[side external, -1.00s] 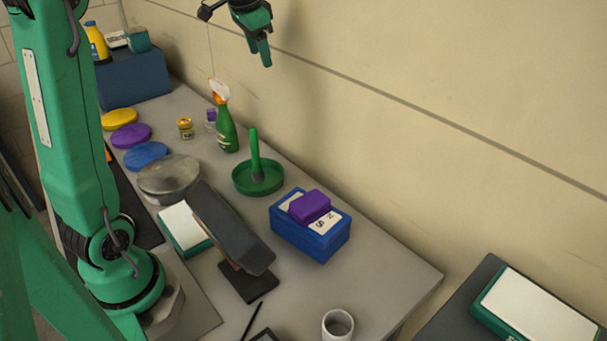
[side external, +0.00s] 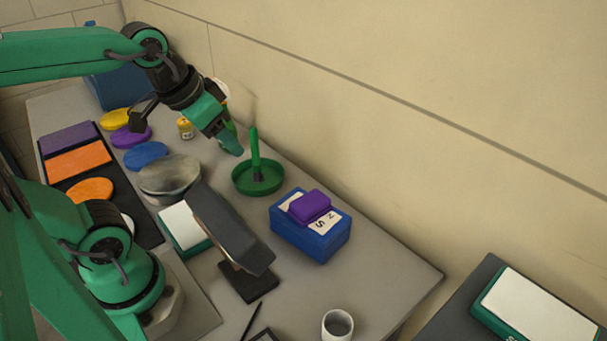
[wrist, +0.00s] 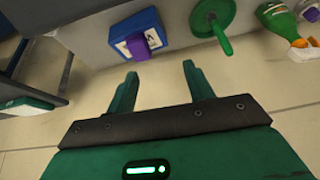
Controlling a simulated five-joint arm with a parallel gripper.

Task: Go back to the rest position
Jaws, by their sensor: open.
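My gripper (side external: 230,145) is in the upper middle of the side view, pointing down and to the right. It is above the table, near the round green tray with its upright handle (side external: 257,178), and partly covers the spray bottle. In the wrist view my gripper (wrist: 160,78) has its two green fingers spread wide apart with nothing between them. The side view shows my forearm reaching in from the left.
A blue box (side external: 310,240) with a purple block (side external: 310,206) on top stands right of the tilted dark panel (side external: 230,228). A white cup (side external: 337,326) is at the front. Coloured discs (side external: 146,155) lie at left. The wall (side external: 430,60) runs behind the table.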

